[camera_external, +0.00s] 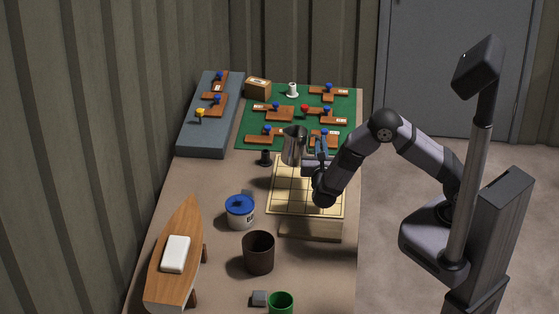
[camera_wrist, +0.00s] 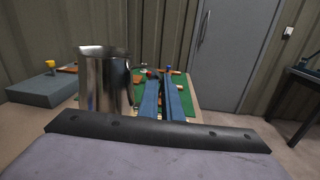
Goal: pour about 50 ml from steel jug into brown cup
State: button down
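The steel jug (camera_external: 293,146) is shiny and looks close to upright, by the far left corner of the gridded board. It also fills the left middle of the wrist view (camera_wrist: 105,84), its base hidden behind the gripper's dark bar. My gripper (camera_external: 321,146) is just right of the jug, its blue fingers (camera_wrist: 162,98) close together at the jug's handle side. They seem shut on the handle, though the grip is hidden. I cannot tell whether the jug is clear of the board. The brown cup (camera_external: 258,253) stands upright on the bench nearer the camera; its inside looks dark.
The gridded board (camera_external: 290,205) lies under my gripper. A blue-lidded tub (camera_external: 240,212) stands between jug and brown cup. A green cup (camera_external: 280,303), a grey block (camera_external: 259,298) and a wooden boat hull (camera_external: 183,275) are nearby. A green mat (camera_external: 250,135) holds several wooden pieces.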

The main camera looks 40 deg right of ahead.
aim_at(299, 152)
jog(key=s+a+y+b, duration=0.1)
jog(key=a, duration=0.2)
jog(key=s+a+n+t+y, duration=0.1)
jog(key=a, duration=0.2)
jog(key=s+a+n+t+y+b, duration=0.1)
jog(key=a, duration=0.2)
jog(key=shift+a+f+b, duration=0.3)
jog(key=shift+a+f, duration=0.05)
jog(key=shift+f, duration=0.05)
jog(key=s+a+f+n+t+y+b, duration=0.25)
jog(key=s+a+n+y+b, duration=0.2)
jog(key=s+a+y, duration=0.5)
jog(key=shift+s+d+f+n+g+p, duration=0.15)
jog(key=shift+s+d+f+n, duration=0.25)
jog(key=shift+s+d, duration=0.25)
jog(key=shift+s+d+f+n+p, duration=0.15)
jog(key=shift+s+d+f+n, duration=0.25)
jog(key=shift+s+d, duration=0.3)
jog(key=shift+s+d+f+n+g+p, duration=0.15)
jog(key=shift+s+d+f+n, duration=0.3)
jog(key=shift+d, duration=0.35)
jog(key=shift+s+a+r, duration=0.1)
jog(key=shift+a+r, duration=0.05)
